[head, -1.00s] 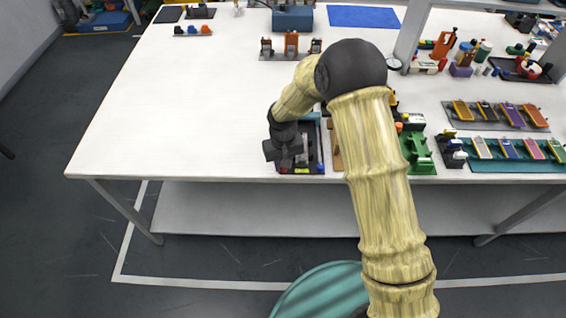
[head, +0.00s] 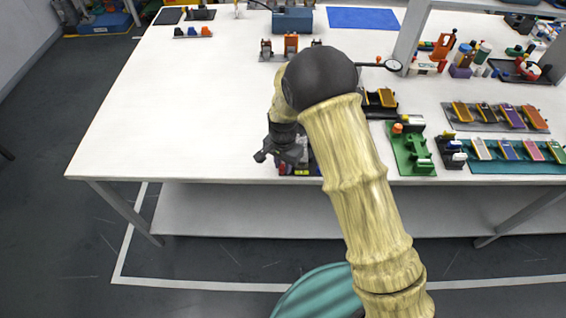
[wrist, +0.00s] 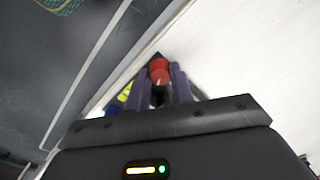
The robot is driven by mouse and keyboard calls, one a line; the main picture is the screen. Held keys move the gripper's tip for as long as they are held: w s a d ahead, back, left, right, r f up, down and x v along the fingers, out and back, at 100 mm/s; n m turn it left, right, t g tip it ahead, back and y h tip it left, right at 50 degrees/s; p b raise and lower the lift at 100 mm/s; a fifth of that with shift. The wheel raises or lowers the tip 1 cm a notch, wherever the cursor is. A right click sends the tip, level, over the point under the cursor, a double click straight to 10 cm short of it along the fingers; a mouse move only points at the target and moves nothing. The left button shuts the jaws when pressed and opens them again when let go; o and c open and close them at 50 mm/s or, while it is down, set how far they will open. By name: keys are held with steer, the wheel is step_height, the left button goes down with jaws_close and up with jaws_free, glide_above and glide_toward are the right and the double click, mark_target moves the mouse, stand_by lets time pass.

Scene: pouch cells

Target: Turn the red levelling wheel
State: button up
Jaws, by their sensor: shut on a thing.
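The red levelling wheel (wrist: 159,70) shows in the wrist view between the tips of my gripper (wrist: 166,84), whose two dark fingers are shut on it. A small pale mark shows on the wheel's near side. In the head view my gripper (head: 283,155) is over a dark device (head: 300,170) at the table's front edge.
A yellow part (wrist: 125,92) and a blue part (wrist: 112,112) sit left of the fingers. A green fixture (head: 412,152) and a dial gauge (head: 393,65) stand to the right. The white table (head: 180,110) is clear on the left.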

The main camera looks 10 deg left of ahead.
mark_target(283, 167)
steer(key=shift+m+p, duration=0.3)
steer(key=shift+m, duration=1)
steer(key=o, duration=1)
step_height(283, 167, up, 18)
steer(key=shift+f+b, duration=0.25)
steer(key=shift+b, duration=0.2)
